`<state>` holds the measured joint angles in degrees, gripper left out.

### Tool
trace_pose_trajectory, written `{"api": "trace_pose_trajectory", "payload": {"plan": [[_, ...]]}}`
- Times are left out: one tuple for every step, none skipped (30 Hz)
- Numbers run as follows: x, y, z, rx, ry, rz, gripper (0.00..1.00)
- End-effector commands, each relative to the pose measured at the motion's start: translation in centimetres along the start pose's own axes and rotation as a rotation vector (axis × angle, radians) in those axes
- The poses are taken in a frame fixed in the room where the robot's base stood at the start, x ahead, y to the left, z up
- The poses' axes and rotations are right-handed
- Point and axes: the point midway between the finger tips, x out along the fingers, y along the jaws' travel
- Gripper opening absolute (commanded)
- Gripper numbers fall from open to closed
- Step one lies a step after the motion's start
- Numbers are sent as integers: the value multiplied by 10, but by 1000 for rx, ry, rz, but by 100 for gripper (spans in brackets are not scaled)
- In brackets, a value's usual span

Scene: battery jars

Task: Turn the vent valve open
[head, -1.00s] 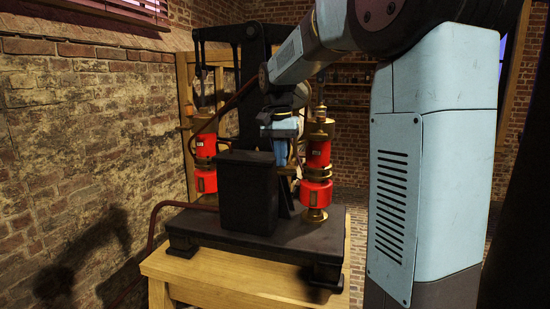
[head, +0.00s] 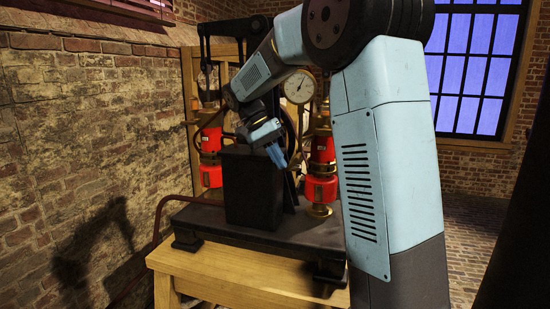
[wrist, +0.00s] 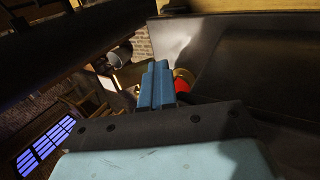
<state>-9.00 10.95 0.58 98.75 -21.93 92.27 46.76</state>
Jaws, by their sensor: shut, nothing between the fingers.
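My gripper (head: 279,160) is shut and empty, its blue fingers pointing down beside the upper right edge of the black box on the machine. The fingers show together in the wrist view (wrist: 157,84), with a small red and brass part (wrist: 181,82) just to their right. The machine has a red and brass cylinder at the left (head: 211,140) and another at the right (head: 321,150). I cannot pick out the vent valve for certain; my arm and the black box (head: 252,188) hide part of the machine. No contact with a valve is visible.
The machine's dark base (head: 225,222) stands on a wooden table (head: 250,275). A round white gauge (head: 299,87) is behind my arm. A brick wall (head: 90,150) is at the left, with a hose along the base's left side. A window (head: 475,70) is behind at the right.

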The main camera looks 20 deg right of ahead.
Motion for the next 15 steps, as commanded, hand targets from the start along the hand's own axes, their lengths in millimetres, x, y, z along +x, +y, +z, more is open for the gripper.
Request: {"api": "trace_pose_trajectory", "payload": {"plan": [[2, -1, 0, 0, -1, 1, 0], [2, -2, 0, 0, -1, 0, 0], [3, -3, 0, -1, 0, 0, 0], [4, -4, 0, -1, 0, 0, 0], [5, -5, 0, -1, 0, -1, 0], [6, -6, 0, -1, 0, -1, 0], [7, -6, 0, -1, 0, -1, 0], [8, -6, 0, -1, 0, -1, 0], [9, -7, 0, -1, 0, -1, 0], [10, -8, 0, -1, 0, -1, 0], [10, -8, 1, -1, -1, -1, 0], [12, -8, 1, -1, -1, -1, 0], [12, -9, 0, -1, -1, -1, 0], [13, -9, 0, -1, -1, -1, 0], [14, -9, 0, -1, -1, -1, 0]]}}
